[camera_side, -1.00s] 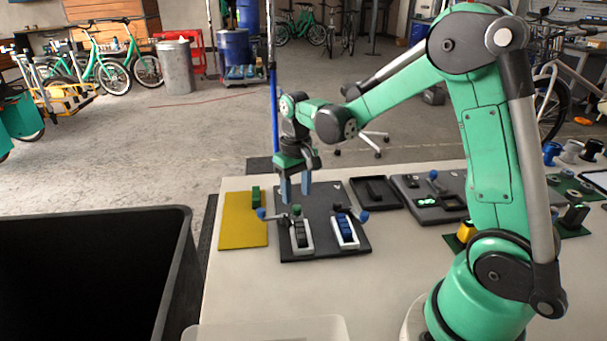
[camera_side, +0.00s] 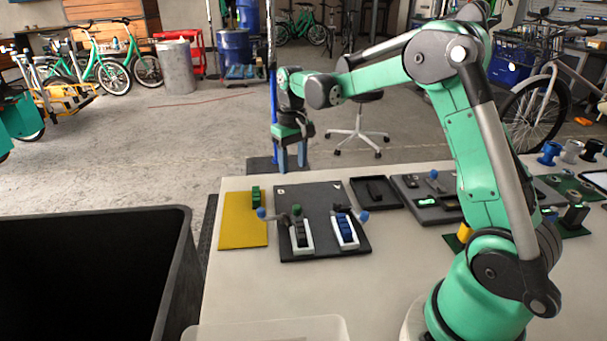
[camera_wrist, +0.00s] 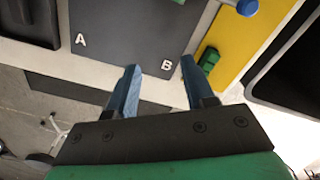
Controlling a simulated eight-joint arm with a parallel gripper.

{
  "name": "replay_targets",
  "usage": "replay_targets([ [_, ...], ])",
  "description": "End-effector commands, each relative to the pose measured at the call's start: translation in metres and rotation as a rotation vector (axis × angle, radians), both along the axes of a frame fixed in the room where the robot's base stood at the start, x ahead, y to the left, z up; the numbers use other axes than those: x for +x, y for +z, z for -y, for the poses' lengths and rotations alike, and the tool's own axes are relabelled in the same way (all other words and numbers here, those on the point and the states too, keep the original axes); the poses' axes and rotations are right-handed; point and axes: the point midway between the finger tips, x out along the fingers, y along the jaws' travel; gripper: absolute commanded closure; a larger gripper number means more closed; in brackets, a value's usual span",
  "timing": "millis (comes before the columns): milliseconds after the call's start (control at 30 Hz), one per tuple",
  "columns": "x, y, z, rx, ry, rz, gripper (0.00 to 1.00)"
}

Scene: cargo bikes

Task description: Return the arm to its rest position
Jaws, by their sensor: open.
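My gripper (camera_side: 292,160) hangs from the green arm with its blue fingers pointing down. It is above the far edge of the table, behind the dark board. In the wrist view the two blue fingers of my gripper (camera_wrist: 155,85) are apart with nothing between them. The board also shows in the wrist view (camera_wrist: 125,35), marked A and B.
A yellow mat (camera_side: 242,228) with a green block (camera_side: 256,196) lies left of the board. A black tray (camera_side: 392,203) lies right of it. A large black bin (camera_side: 182,260) stands at the left. The floor beyond the table has a chair (camera_side: 358,133).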

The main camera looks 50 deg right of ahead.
Motion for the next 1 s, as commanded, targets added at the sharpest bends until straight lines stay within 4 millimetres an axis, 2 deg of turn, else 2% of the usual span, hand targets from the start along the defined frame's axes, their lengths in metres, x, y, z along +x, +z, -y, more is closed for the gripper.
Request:
replay_targets([
  [133, -0.003, 0.007, -0.007, -0.007, 0.01, 0.021, 0.53],
  [267, -0.013, 0.026, -0.025, -0.026, 0.041, 0.086, 0.53],
  [400, -0.032, 0.047, -0.052, -0.051, 0.088, 0.191, 0.53],
  [533, -0.054, 0.059, -0.075, -0.069, 0.13, 0.292, 0.53],
  [800, -0.101, 0.059, -0.113, -0.083, 0.211, 0.496, 0.53],
  [1000, -0.119, 0.05, -0.127, -0.082, 0.246, 0.593, 0.53],
])
